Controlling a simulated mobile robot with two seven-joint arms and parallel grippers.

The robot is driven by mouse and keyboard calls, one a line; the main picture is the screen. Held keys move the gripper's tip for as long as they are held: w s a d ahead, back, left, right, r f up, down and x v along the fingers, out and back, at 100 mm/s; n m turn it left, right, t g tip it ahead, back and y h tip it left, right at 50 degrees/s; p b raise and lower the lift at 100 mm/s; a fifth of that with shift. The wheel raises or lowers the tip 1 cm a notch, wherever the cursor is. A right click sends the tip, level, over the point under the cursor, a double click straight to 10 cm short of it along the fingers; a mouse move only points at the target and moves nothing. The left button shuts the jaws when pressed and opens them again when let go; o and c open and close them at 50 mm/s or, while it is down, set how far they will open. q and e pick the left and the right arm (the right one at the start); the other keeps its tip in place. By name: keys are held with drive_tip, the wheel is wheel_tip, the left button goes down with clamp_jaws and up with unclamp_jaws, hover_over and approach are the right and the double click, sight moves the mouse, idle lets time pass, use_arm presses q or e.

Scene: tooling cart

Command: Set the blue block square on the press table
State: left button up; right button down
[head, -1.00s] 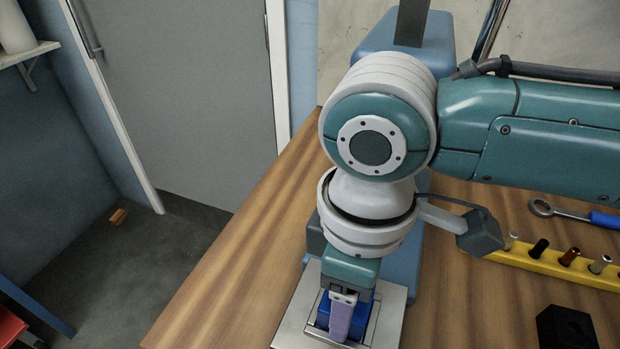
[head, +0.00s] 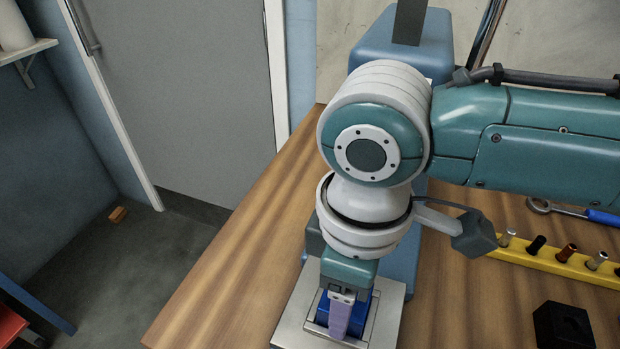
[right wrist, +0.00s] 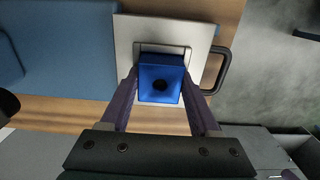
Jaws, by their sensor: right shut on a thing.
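The blue block (right wrist: 160,73) is held between the two purple fingers of my right gripper (right wrist: 161,82) in the right wrist view. Its near face has a dark round hole. In the head view the block (head: 356,318) is partly hidden behind a finger of the gripper (head: 341,314). The press table is a pale metal plate (head: 389,331) with a raised square outline, and the block is over its middle. In the right wrist view the plate (right wrist: 128,42) shows around the block, whose sides look roughly parallel to it. I cannot tell whether they touch. My left gripper is out of view.
The blue press body (head: 408,262) stands right behind the plate. A yellow rack (head: 560,262) with several pegs, a black block (head: 563,328) and a blue-handled wrench (head: 570,212) lie to the right. The wooden bench (head: 235,290) is clear to the left.

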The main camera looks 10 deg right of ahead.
idle(0.4)
drive_tip(key=shift+c, duration=0.2)
unclamp_jaws()
drive_tip(key=shift+o, duration=0.2)
drive_tip(key=shift+r, duration=0.1)
wheel_tip(320, 180, up, 6)
drive_tip(key=p, duration=0.7)
idle(0.5)
